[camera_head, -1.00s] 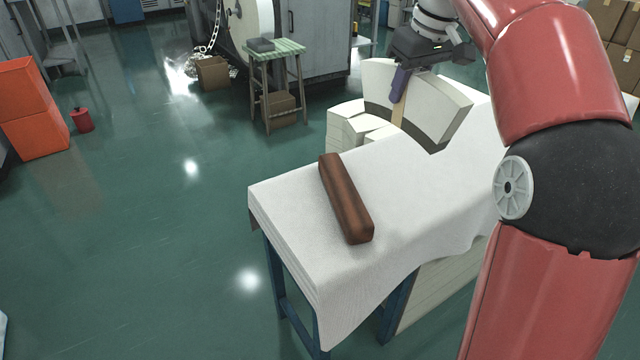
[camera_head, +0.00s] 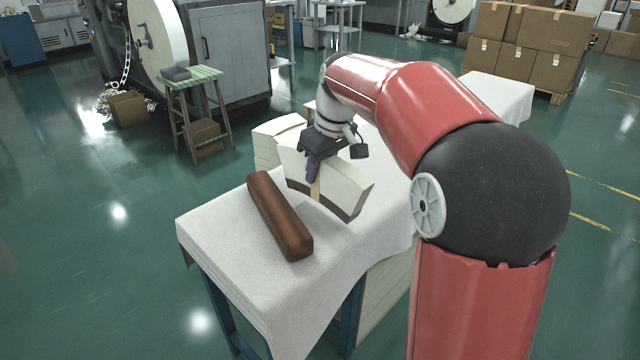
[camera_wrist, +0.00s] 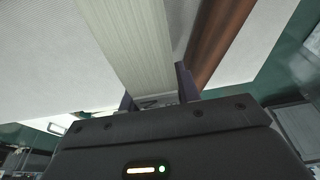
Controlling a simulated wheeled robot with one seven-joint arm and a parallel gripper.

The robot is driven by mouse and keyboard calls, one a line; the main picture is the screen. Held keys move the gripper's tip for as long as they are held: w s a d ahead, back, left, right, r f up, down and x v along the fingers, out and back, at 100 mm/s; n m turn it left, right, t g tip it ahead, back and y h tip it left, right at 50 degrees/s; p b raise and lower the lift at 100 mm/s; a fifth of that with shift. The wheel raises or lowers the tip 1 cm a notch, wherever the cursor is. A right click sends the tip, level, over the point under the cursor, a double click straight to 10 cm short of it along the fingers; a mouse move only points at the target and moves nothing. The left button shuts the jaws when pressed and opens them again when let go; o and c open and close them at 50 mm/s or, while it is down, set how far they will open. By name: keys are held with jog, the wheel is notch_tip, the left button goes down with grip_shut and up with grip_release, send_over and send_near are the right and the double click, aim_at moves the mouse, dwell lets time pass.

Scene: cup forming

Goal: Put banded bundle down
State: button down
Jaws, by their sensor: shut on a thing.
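My gripper (camera_head: 313,172) points down over the cloth-covered table and is shut on the banded bundle (camera_head: 345,193), a curved white stack of sheets with a tan band near the fingers. The bundle is just right of the long brown bar (camera_head: 280,215) lying on the table (camera_head: 225,235). I cannot tell whether its lower edge touches the cloth. In the wrist view the pale layered edge of the bundle (camera_wrist: 135,45) runs up from between the fingers, and the brown bar (camera_wrist: 222,35) is to its right.
More white stacks (camera_head: 270,150) stand behind the bundle. The cloth is bare at the table's near left part. Cardboard boxes (camera_head: 525,45) are stacked at the back right.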

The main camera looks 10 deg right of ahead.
aim_at(320, 183)
jog(key=shift+f, duration=1.85)
jog(key=shift+f+b, duration=0.15)
jog(key=shift+b, duration=0.15)
jog(key=c, duration=1)
grip_release()
